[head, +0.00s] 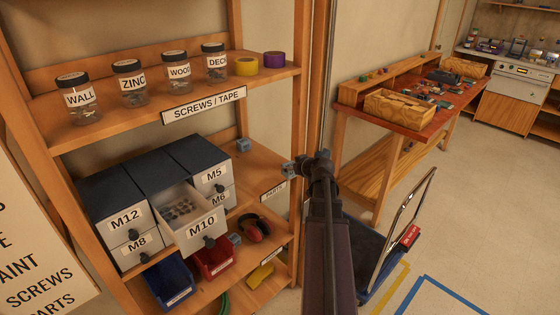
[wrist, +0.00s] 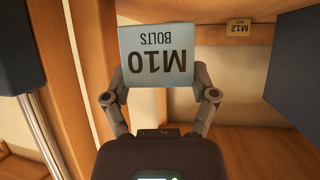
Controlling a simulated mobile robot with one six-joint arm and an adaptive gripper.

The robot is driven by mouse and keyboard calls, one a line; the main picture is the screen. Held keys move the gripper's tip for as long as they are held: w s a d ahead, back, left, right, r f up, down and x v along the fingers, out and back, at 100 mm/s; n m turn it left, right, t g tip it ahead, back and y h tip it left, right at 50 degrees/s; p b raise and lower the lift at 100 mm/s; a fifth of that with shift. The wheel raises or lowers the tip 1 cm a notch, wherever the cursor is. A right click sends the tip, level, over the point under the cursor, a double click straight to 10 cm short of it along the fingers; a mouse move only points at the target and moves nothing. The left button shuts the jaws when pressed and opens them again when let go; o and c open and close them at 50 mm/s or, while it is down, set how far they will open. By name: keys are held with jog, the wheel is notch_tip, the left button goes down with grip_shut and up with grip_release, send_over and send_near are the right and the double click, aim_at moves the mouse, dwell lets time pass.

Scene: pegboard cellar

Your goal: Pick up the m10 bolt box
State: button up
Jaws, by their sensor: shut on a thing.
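The M10 bolt box (wrist: 157,55) is a small pale blue box with dark lettering, "M10 BOLTS", which reads upside down in the wrist view. My gripper (wrist: 159,84) is shut on it, with one finger at each side. In the head view my gripper (head: 301,166) is at the right edge of the shelf unit, beside its right post. A small blue-grey box (head: 289,168) shows at its fingertips there; its lettering is too small to read. The far side of the held box is hidden.
A wooden shelf unit (head: 275,80) holds jars, tape and drawers; the M10 drawer (head: 200,237) stands pulled out. A trolley (head: 370,265) stands at right, with a workbench (head: 437,115) behind. Open floor (head: 490,230) lies right.

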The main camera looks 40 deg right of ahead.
jog(key=s, duration=0.7)
jog(key=shift+s+r, duration=0.3)
jog(key=shift+r, duration=0.05)
